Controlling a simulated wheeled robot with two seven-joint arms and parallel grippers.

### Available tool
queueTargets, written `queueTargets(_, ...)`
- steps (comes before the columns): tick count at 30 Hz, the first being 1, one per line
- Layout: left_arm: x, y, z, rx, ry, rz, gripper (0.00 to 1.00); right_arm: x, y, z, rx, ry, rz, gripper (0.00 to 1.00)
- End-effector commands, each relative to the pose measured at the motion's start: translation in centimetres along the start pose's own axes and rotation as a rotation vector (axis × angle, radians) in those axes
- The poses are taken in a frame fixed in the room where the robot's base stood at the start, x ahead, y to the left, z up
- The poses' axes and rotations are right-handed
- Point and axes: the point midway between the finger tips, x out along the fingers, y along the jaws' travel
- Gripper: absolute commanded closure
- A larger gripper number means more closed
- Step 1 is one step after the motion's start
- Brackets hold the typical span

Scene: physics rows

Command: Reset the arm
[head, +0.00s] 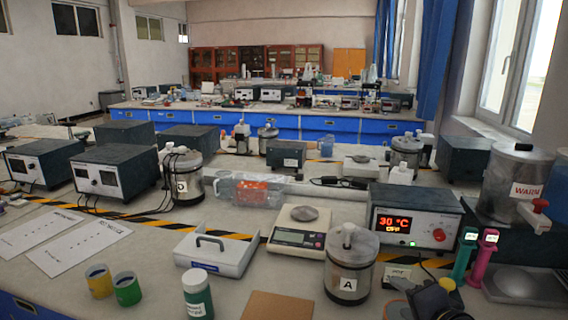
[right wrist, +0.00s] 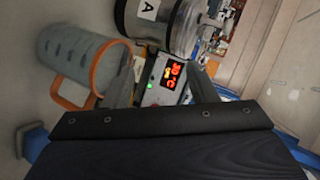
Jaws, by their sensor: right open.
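My left gripper is not in view.
The temperature box also shows in the head view (head: 408,225). A scale (head: 300,236), a white tray with a handle (head: 215,252), a green-labelled bottle (head: 197,295) and two small cups stand left of jar A. Pink and green handheld tools (head: 482,258) stand right of my gripper.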

Motion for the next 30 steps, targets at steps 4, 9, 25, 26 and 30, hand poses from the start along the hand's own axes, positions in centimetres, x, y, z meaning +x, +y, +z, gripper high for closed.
queueTargets(4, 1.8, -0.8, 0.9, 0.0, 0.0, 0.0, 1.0, -3.7, 5.3, 4.3, -0.296, -0.186, 0.09, 0.48)
queueTargets(9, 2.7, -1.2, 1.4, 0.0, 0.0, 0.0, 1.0, -7.0, 9.9, 7.2, -0.519, -0.338, 0.172, 0.48)
queueTargets(25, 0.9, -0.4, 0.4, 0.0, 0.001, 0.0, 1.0, -13.8, 14.4, 9.6, -0.816, -0.575, 0.301, 0.48)
queueTargets(26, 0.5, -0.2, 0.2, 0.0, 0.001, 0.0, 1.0, -13.9, 14.0, 9.5, -0.815, -0.575, 0.301, 0.48)
queueTargets(30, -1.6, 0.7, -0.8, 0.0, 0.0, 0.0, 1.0, -15.0, 11.7, 8.9, -0.814, -0.574, 0.301, 0.48)
